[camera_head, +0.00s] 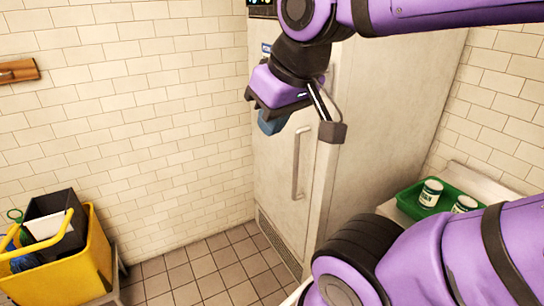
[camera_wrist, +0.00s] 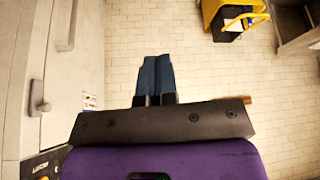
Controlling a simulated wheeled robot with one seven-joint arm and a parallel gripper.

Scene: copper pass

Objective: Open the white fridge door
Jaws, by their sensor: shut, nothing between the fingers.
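The tall white fridge (camera_head: 355,178) stands against the back wall, and its front door (camera_head: 272,185) looks closed. A long vertical handle (camera_head: 299,162) runs down the right part of the door. In the wrist view, the pale fridge front (camera_wrist: 18,60) fills the left side, with a bar handle (camera_wrist: 66,25) near the top. My gripper (camera_head: 272,122) is up and left of the handle, in front of the door and apart from the handle. Its blue fingers (camera_wrist: 156,75) are together with nothing between them. My arm hides the upper part of the fridge.
A yellow cart (camera_head: 70,262) with a black bin (camera_head: 55,222) stands at the lower left. A green tray (camera_head: 405,203) with white cans (camera_head: 430,192) sits on a counter right of the fridge. The tiled floor (camera_head: 195,268) before the door is clear. A wooden wall piece (camera_head: 18,71) is at far left.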

